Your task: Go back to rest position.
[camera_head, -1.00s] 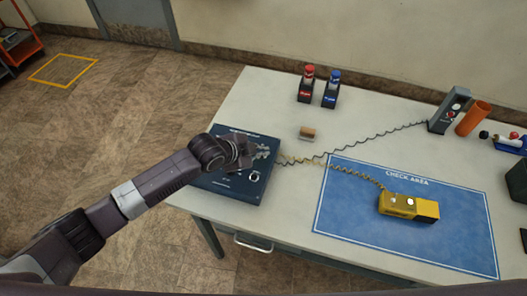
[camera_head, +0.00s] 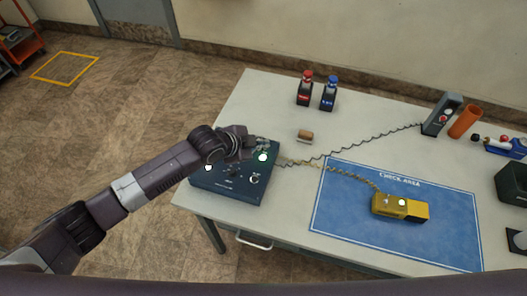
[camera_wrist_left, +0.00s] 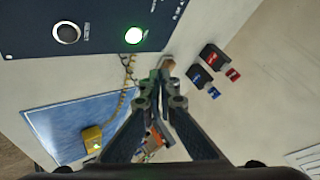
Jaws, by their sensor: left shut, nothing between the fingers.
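My left gripper (camera_head: 262,143) is over the back edge of the dark blue control box (camera_head: 232,187) at the left of the table. In the left wrist view its fingers (camera_wrist_left: 166,72) are shut with nothing between them, and the box (camera_wrist_left: 75,30) lies at the upper left. A lit green-white light (camera_head: 262,157) shows on the box close to the gripper. My right gripper is not in view.
A yellow device (camera_head: 400,207) lies on the blue check-area mat (camera_head: 340,235), with a coiled cable to the box. A small brown block (camera_head: 305,136), a grey device (camera_head: 441,113) and an orange cylinder (camera_head: 464,121) are also on the table.

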